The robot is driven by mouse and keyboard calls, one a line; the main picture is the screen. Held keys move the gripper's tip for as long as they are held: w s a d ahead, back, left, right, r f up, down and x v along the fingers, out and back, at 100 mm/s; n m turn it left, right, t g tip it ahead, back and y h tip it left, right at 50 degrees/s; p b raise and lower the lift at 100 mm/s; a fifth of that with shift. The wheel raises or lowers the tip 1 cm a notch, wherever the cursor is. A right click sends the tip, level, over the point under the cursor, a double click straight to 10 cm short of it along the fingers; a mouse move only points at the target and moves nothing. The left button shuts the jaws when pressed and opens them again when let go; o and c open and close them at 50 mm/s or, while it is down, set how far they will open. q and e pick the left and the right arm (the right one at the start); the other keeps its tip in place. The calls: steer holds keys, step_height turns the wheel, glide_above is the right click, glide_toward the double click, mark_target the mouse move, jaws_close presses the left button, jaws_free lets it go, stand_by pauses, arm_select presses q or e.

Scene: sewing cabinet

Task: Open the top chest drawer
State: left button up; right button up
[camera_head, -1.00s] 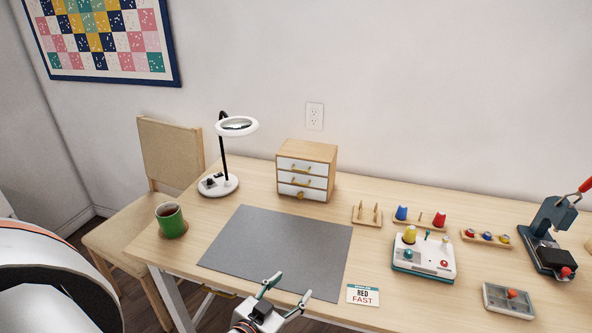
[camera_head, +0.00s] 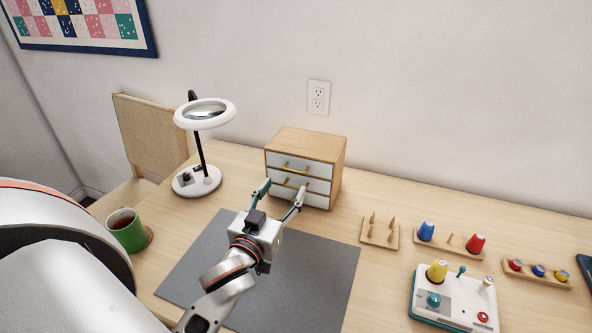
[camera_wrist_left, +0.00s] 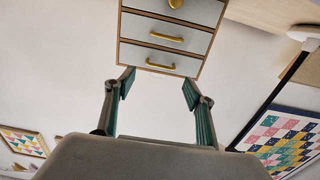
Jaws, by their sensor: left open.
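The small wooden chest (camera_head: 320,142) stands at the back of the table, with white drawer fronts and gold handles. Its top drawer (camera_head: 319,171) looks shut; the yellow-gold bar handle (camera_head: 297,168) runs across it. In the left wrist view the chest is upside down, so the top drawer's handle (camera_wrist_left: 160,65) is the lowest one. My left gripper (camera_head: 284,187) is open and empty in front of the chest, partly hiding the lower drawers. In the left wrist view the top handle lies beyond and between the spread fingertips (camera_wrist_left: 157,86), apart from them. My right gripper is not in view.
A magnifier lamp (camera_head: 205,115) stands left of the chest, and a green mug (camera_head: 126,232) at the table's left edge. A grey mat (camera_head: 310,280) lies below my left arm. A peg rack (camera_head: 380,233) and thread spools (camera_head: 426,231) stand to the right.

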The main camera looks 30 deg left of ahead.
arm_select(q)
steer(key=x, duration=0.7)
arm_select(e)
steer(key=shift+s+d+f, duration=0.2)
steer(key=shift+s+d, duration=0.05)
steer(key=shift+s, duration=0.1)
